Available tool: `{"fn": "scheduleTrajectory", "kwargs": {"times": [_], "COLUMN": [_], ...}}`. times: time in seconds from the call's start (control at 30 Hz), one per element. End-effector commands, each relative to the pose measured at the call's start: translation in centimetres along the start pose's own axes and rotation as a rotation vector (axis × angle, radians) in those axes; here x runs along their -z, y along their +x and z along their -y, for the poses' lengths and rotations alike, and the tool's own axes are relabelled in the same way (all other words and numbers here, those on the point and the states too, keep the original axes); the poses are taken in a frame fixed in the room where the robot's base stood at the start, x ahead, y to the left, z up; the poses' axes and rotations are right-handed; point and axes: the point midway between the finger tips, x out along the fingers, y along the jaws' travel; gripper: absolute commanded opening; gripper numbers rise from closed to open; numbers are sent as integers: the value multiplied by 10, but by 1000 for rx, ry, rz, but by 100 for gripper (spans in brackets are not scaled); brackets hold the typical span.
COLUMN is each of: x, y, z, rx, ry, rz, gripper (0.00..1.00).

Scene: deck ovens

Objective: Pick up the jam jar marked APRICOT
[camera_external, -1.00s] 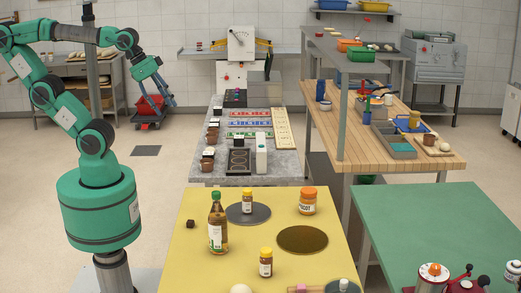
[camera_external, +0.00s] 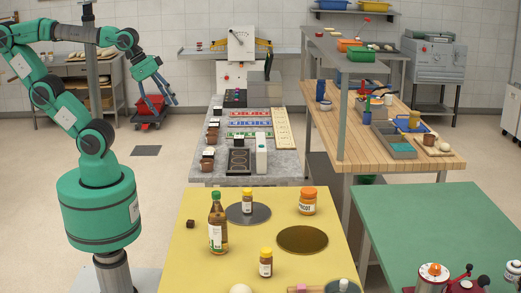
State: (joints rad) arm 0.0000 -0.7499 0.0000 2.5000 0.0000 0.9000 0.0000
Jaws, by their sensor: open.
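The jam jar marked APRICOT (camera_external: 308,202) has an orange lid and a white label, on which I read the ending "RICOT". It stands upright at the back right of the yellow table (camera_external: 190,268). My gripper (camera_external: 169,98) is open and empty, high at the upper left, beyond the yellow table's far edge and well away from the jar. Nothing hides the jar in this view.
A tall bottle (camera_external: 217,225) stands left of the jar. A small bottle (camera_external: 247,201) stands on a grey disc (camera_external: 262,215). A brown disc (camera_external: 302,240) lies before the jar, with another small bottle (camera_external: 265,263) nearer. A grey bench (camera_external: 200,176) lies behind.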

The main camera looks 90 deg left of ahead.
Motion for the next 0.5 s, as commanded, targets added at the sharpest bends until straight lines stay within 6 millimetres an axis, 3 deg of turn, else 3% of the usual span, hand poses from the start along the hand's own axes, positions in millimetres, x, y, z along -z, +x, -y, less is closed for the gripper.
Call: {"fn": "scheduleTrajectory", "kwargs": {"times": [0.5], "x": [9], "y": [-1], "z": [0], "rx": [0], "ry": [0], "rz": [6], "gripper": [78]}}
